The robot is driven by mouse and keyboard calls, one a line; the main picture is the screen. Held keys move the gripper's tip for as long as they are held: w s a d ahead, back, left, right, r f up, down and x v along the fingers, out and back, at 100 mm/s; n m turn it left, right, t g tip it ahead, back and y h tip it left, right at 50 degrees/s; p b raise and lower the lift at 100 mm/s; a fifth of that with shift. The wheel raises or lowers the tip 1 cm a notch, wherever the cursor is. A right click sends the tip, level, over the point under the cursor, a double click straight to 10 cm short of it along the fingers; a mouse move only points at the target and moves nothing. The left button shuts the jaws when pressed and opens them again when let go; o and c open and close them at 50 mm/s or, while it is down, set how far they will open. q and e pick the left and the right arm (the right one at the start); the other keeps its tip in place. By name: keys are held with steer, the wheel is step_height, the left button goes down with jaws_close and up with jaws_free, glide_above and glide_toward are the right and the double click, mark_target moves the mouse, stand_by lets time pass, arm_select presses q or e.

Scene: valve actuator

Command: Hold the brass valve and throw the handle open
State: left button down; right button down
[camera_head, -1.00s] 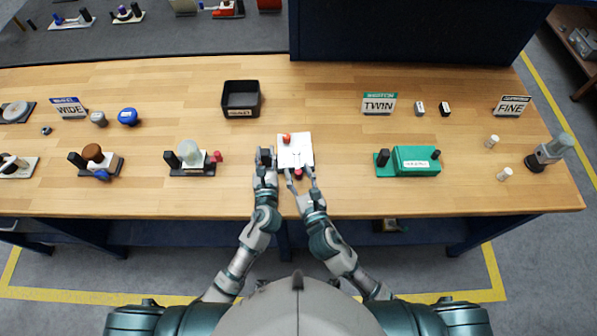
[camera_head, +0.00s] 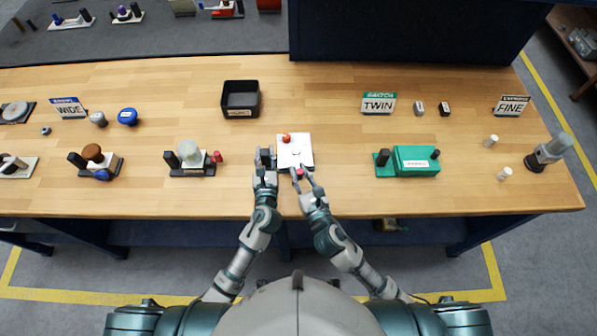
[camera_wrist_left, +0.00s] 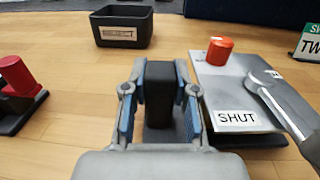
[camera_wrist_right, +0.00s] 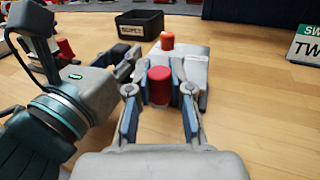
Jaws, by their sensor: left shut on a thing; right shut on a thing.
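The white valve unit (camera_head: 300,142) lies on the bench in front of me. It has an orange knob (camera_wrist_left: 219,51) at its far end and a "SHUT" label (camera_wrist_left: 237,118) on top. No brass-coloured part can be made out. My left gripper (camera_head: 265,155) is shut on an upright black post (camera_wrist_left: 160,88) at the unit's left. My right gripper (camera_head: 301,177) is shut on a red cylindrical grip (camera_wrist_right: 159,86) at the near side. The red grip also shows in the head view (camera_head: 299,172). The fingers hide the lower parts of the post and grip.
A black open bin (camera_head: 241,98) stands behind to the left. A device with a pale dome (camera_head: 190,155) is left of my left gripper, and a green box (camera_head: 415,161) is to the right. A "TWIN" sign (camera_head: 379,102) stands farther back. The wood between them is clear.

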arm_select(q)
steer(key=shift+s+f, duration=0.1)
steer(key=shift+f, duration=0.25)
arm_select(e)
steer(key=d+n+y, duration=0.1)
steer(key=n+g+y, duration=0.1)
steer(key=shift+w+d+y, duration=0.25)
steer(key=shift+d+y, duration=0.15)
steer(key=d+n+g+y, duration=0.1)
steer(key=w+d+n+g+y, duration=0.1)
steer(key=y, duration=0.1)
steer(key=shift+n+g, duration=0.4)
steer(key=d+n+g+y, duration=0.1)
steer(key=w+n+g+y, duration=0.1)
steer(key=g, duration=0.1)
steer(key=w+d+n+g+y, duration=0.1)
steer(key=n+g, duration=0.1)
steer(key=shift+w+d+y, duration=0.1)
steer(key=shift+d+y, duration=0.2)
steer(key=shift+y, duration=0.1)
steer(key=shift+w+d, duration=0.35)
steer(key=shift+w, duration=0.25)
steer(key=shift+w+d, duration=0.3)
steer(key=shift+w, duration=0.3)
steer(key=shift+w+d, duration=0.15)
steer(key=shift+w, duration=0.6)
steer(key=shift+w+d, duration=0.1)
steer(key=shift+w, duration=0.65)
steer(key=c, duration=1)
jaws_free()
